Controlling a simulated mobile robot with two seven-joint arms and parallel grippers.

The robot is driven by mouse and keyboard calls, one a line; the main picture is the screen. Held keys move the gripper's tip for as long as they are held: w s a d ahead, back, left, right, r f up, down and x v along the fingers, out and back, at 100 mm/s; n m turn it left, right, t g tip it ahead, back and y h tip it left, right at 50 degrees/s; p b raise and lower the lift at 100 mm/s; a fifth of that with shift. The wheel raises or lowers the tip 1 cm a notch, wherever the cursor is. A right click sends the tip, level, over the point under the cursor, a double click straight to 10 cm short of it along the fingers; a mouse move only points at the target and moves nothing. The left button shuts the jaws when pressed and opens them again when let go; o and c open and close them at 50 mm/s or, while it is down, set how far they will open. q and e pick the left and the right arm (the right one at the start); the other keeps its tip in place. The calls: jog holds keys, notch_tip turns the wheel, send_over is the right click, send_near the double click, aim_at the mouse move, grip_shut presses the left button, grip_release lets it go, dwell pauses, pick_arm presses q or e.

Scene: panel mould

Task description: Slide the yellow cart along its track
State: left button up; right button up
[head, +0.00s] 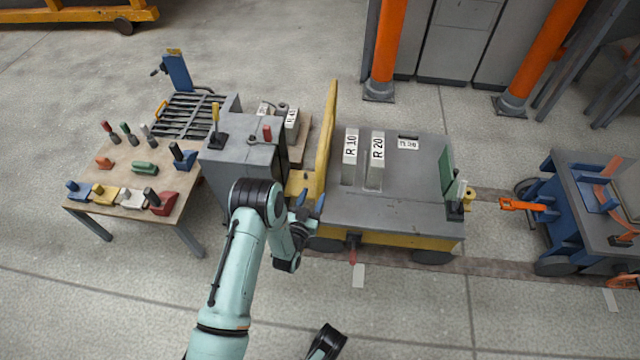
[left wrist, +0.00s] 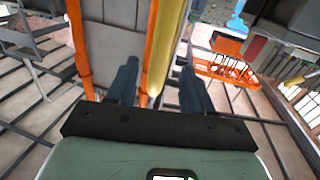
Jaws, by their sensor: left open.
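The yellow cart (head: 395,238) stands on its track (head: 480,266), with a grey deck, dark wheels and a tall yellow upright (head: 328,130) at its left end. My left gripper (head: 310,201) is at the cart's near left corner, by the foot of the upright. In the left wrist view its two fingers (left wrist: 157,88) are apart, with a yellow bar (left wrist: 162,50) showing between them; I cannot tell whether they touch it.
A grey cabinet with levers (head: 240,165) stands left of the cart. Further left is a table (head: 125,170) with coloured pieces. A blue cart (head: 590,215) with an orange hook (head: 522,205) stands at the right. Orange posts (head: 387,45) rise behind.

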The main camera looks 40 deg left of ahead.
aim_at(318, 186)
pick_arm(q)
jog(key=b+x, duration=0.1)
jog(key=x, duration=0.5)
jog(key=shift+w+a, duration=0.1)
jog(key=shift+w, duration=0.3)
pick_arm(e)
jog(key=f, duration=0.1)
jog(key=s+d+f, duration=0.1)
jog(key=shift+s+f+g, duration=0.1)
jog(key=shift+f+g, duration=0.2)
jog(key=shift+f, duration=0.05)
jog(key=shift+a, duration=0.1)
pick_arm(q)
grip_shut()
